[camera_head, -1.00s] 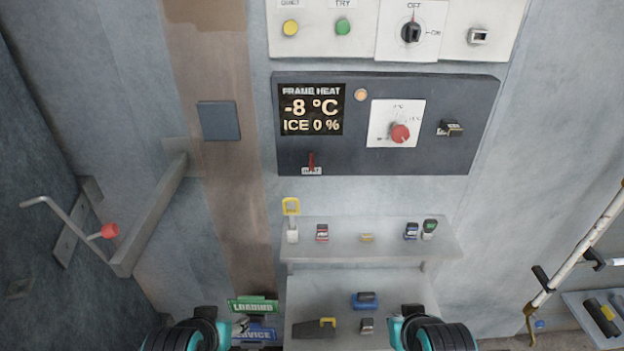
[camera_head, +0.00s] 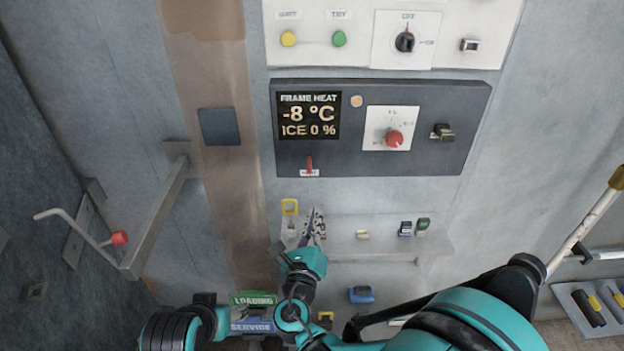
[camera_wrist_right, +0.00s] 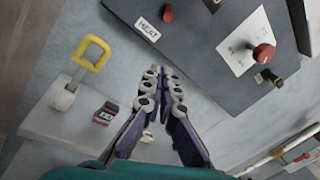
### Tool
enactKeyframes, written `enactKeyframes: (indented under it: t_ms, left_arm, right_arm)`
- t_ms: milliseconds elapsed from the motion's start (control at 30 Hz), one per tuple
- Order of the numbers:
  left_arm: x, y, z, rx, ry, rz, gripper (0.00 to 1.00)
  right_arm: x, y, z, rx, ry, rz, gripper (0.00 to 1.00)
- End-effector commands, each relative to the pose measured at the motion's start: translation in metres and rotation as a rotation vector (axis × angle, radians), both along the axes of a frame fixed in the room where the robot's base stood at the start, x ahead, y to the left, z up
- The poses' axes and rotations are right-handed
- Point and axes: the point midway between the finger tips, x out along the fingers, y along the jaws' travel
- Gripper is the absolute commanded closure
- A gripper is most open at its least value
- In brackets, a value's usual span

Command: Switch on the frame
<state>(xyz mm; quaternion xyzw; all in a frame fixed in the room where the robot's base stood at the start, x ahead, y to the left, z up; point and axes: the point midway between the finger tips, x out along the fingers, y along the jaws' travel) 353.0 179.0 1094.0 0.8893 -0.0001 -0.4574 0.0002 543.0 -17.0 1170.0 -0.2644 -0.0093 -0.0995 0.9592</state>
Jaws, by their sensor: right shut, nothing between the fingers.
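The dark frame heat panel (camera_head: 375,163) is on the wall; its display (camera_head: 309,116) reads FRAME HEAT, -8 °C, ICE 0 %. A red lever (camera_head: 309,163) stands upright at its lower left above a small label; in the right wrist view the red lever (camera_wrist_right: 167,13) is beside a label reading HEAT (camera_wrist_right: 147,31). A red knob (camera_head: 394,138) is on a white plate at the panel's right. My right gripper (camera_head: 314,223) is shut and empty, below the lever and apart from it, in front of the shelf. My left gripper is not visible; only arm parts show.
Above is a light panel (camera_head: 345,52) with buttons and a rotary switch. A bent bar with a red knob (camera_head: 119,238) projects at left. Wall right of the panel is clear.

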Motion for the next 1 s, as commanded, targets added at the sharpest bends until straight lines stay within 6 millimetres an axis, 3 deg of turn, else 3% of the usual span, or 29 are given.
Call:
enactKeyframes:
  t_ms: [467,933,1000]
  left_arm:
    - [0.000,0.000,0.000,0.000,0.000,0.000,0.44]
    - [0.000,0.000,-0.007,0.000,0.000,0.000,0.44]
    - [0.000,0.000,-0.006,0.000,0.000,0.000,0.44]
  right_arm:
    - [0.007,0.000,0.001,-0.020,-0.003,-0.001,1.00]
    - [0.097,-0.018,0.007,-0.020,-0.003,-0.002,1.00]
    - [0.096,-0.011,0.016,-0.019,-0.004,0.004,1.00]
